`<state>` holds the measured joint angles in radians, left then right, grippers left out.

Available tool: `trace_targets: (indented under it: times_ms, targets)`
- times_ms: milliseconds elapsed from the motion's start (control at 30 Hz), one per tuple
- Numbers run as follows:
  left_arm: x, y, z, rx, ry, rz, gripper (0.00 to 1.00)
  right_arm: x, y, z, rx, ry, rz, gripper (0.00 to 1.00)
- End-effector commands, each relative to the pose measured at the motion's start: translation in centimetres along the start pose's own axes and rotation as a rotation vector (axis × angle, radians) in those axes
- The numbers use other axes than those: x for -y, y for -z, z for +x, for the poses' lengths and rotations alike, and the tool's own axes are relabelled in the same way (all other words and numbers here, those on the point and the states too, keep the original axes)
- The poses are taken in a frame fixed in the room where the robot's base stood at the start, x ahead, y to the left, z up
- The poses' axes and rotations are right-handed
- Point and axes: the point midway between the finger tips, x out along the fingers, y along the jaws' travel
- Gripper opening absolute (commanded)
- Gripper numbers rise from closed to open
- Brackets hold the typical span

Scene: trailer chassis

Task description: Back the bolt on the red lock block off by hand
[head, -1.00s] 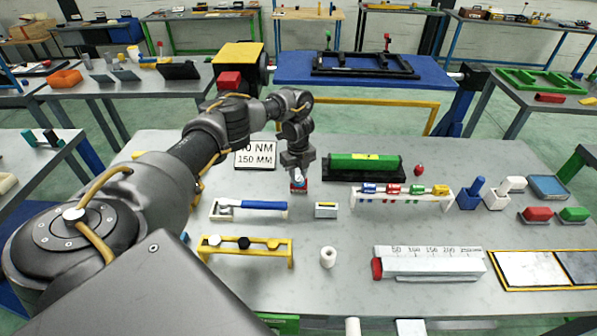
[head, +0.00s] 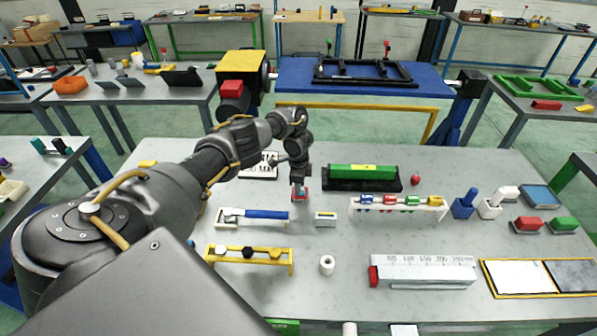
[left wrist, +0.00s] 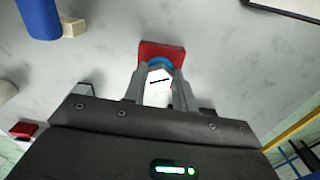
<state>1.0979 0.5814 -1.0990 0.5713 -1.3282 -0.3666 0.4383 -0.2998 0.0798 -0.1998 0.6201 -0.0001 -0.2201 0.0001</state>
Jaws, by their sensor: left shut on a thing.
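The red lock block (left wrist: 163,48) stands on the grey bench in the left wrist view. A blue ring (left wrist: 160,62) sits against it, and the bolt's pale head (left wrist: 158,82) with a black mark shows in front of that. My left gripper (left wrist: 159,78) is shut on the bolt, one finger on each side of its head. In the head view the left gripper (head: 300,187) points down over the small red block (head: 301,196), hiding most of the bolt. My right gripper is not in view.
A blue-handled tool (head: 265,214) lies in front of the block, with a small pale block (head: 326,218) to the right. A rack with coloured pieces (head: 398,208) stands right. The left arm partly covers a sign (head: 266,166).

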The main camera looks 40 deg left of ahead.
Motion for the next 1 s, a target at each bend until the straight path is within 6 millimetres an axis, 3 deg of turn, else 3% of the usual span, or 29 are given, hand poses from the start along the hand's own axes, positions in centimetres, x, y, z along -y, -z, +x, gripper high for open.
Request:
trace_targets:
  times_ms: [500,1000]
  targets:
    - [-0.7,-0.1,0.4,0.008,-0.012,-0.338,0.04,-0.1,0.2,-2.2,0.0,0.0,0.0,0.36]
    - [-0.7,0.0,0.5,0.007,-0.011,-0.409,0.04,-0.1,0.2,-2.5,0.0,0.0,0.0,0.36]
